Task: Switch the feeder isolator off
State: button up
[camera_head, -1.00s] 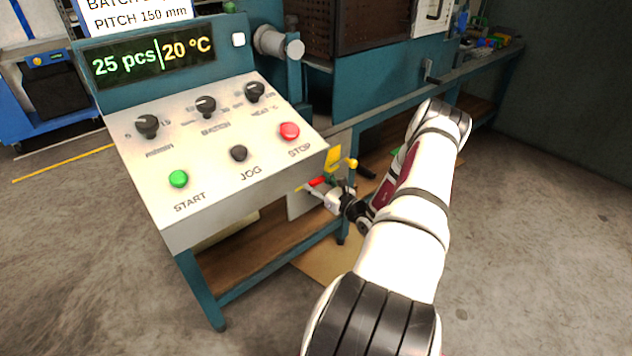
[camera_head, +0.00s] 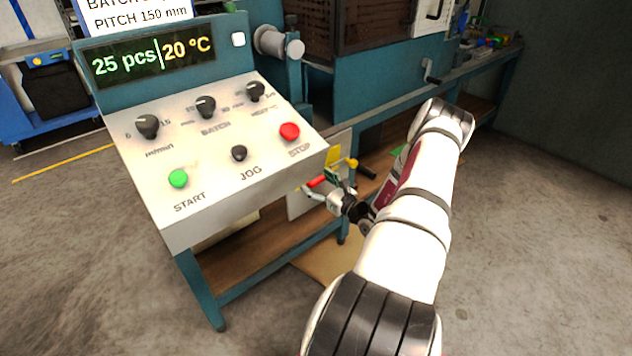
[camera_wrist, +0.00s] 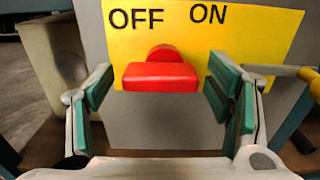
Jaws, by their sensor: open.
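The feeder isolator has a red handle (camera_wrist: 160,76) on a yellow plate (camera_wrist: 275,28) marked OFF at left and ON at right. In the wrist view the handle's wide end faces me, with a round red hub behind it, below and between the two words. My gripper (camera_wrist: 160,92) is open, with one green-padded finger on each side of the handle and a visible gap on both sides. In the head view the red handle (camera_head: 316,182) shows small at my gripper (camera_head: 328,188), right of the console, partly hidden by the fingers.
A sloped control console (camera_head: 225,160) with knobs and START, JOG and STOP buttons stands just left of my arm. A yellow-ended lever (camera_head: 351,162) is close to the right of the isolator. Open floor lies to the right.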

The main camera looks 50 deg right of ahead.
jog(key=v, duration=1.1)
jog(key=shift+s, duration=0.1)
